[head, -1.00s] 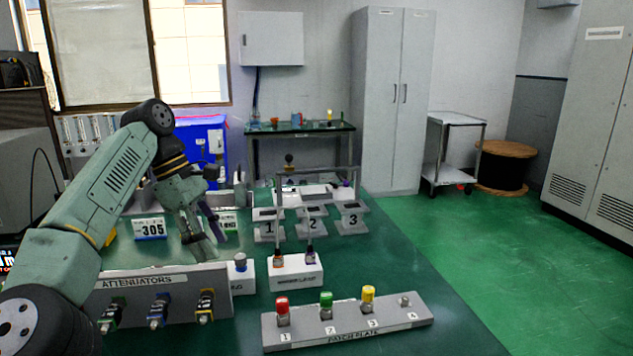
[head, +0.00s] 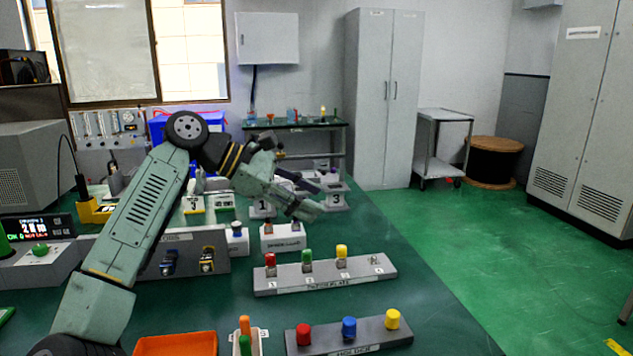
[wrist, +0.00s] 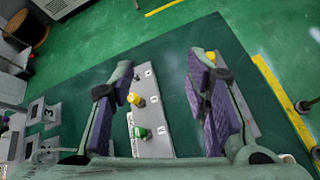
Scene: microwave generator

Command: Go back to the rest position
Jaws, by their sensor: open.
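My gripper (head: 312,196) is in the air over the green bench, above and behind the patch plate in the head view. In the wrist view my gripper (wrist: 160,98) shows two purple-padded fingers spread wide with nothing held between them. The patch plate (head: 325,283) lies below with red, green and yellow plugs standing on it and one bare post at its right end. It also shows between the fingers in the wrist view (wrist: 150,90). My arm covers part of the attenuator panel (head: 214,240).
A plate with red, blue and yellow knobs (head: 366,334) lies at the front. An orange tray (head: 176,345) and a small holder with orange and green pieces (head: 246,342) are left of it. Numbered stands (head: 337,197) are behind my gripper. The bench's right side is bare.

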